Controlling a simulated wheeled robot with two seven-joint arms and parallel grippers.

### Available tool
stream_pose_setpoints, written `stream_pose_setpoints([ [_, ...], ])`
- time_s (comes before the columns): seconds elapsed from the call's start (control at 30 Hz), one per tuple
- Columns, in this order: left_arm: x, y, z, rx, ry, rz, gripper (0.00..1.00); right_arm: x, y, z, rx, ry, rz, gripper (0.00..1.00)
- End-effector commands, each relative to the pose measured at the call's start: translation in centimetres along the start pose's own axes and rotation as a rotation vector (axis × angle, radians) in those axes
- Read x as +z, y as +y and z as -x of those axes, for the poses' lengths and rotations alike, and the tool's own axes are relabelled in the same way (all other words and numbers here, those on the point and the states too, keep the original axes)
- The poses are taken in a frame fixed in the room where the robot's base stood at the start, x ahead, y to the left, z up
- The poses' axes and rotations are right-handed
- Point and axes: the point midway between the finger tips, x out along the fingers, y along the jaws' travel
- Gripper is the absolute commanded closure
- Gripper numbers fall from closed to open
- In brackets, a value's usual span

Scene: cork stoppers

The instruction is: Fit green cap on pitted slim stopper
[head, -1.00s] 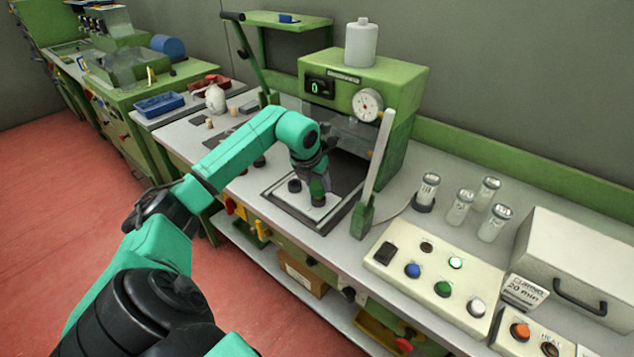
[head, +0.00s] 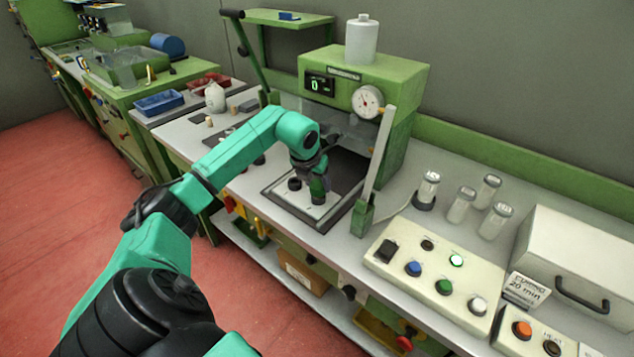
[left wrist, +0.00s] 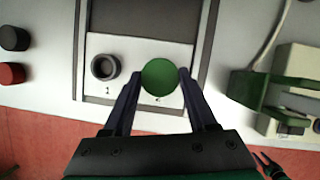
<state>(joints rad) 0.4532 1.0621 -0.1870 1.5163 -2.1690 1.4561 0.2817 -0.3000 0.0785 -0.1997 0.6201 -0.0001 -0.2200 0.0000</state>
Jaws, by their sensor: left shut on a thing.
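The round green cap (left wrist: 160,78) sits between the fingertips of my left gripper (left wrist: 157,84) in the left wrist view, and the gripper is shut on it. It is over the right spot of a white plate (left wrist: 129,46), next to an empty-looking black ring (left wrist: 104,67) marked 1. In the head view my left gripper (head: 318,184) points down over the plate, with the black ring (head: 294,184) to its left. Whatever is under the cap is hidden, and I cannot make out the pitted slim stopper.
The plate lies in a dark frame before a green machine (head: 345,78) with a dial and a long upright lever (head: 376,165). A button panel (head: 436,278) and several glass vials stand right. Black (left wrist: 14,38) and red (left wrist: 11,73) caps lie left in the wrist view.

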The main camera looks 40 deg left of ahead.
Motion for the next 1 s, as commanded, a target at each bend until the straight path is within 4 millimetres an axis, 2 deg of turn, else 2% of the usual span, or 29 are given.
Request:
stream_pose_setpoints([
  [0.03,0.0,0.0,0.0,0.0,0.0,0.0,0.31,0.0,0.0,0.0,0.0,0.0,0.0,0.5],
  [0.1,0.0,0.0,0.0,0.0,0.0,0.0,0.07,0.0,0.0,0.0,0.0,0.0,0.0,0.5],
  [0.4,0.0,0.0,0.1,0.0,0.0,0.0,0.07,0.0,0.1,0.0,0.002,0.0,0.0,0.5],
  [0.53,0.1,0.0,1.2,0.0,-0.004,0.0,0.07,0.1,0.2,-0.4,0.002,-0.001,0.001,0.5],
  [0.67,0.1,0.1,4.3,0.002,-0.007,-0.001,0.07,0.1,0.2,-1.2,0.003,-0.001,0.001,0.5],
  [0.8,0.0,0.1,8.7,0.003,-0.007,-0.001,0.07,0.2,0.2,-1.9,0.003,-0.001,0.001,0.5],
  [0.9,0.1,0.0,11.6,0.001,-0.006,-0.001,0.07,0.2,0.2,-1.9,0.002,-0.001,0.001,0.5],
  [1.0,0.1,0.0,13.5,0.0,-0.004,0.001,0.07,0.2,0.1,-1.8,0.002,-0.001,0.001,0.5],
])
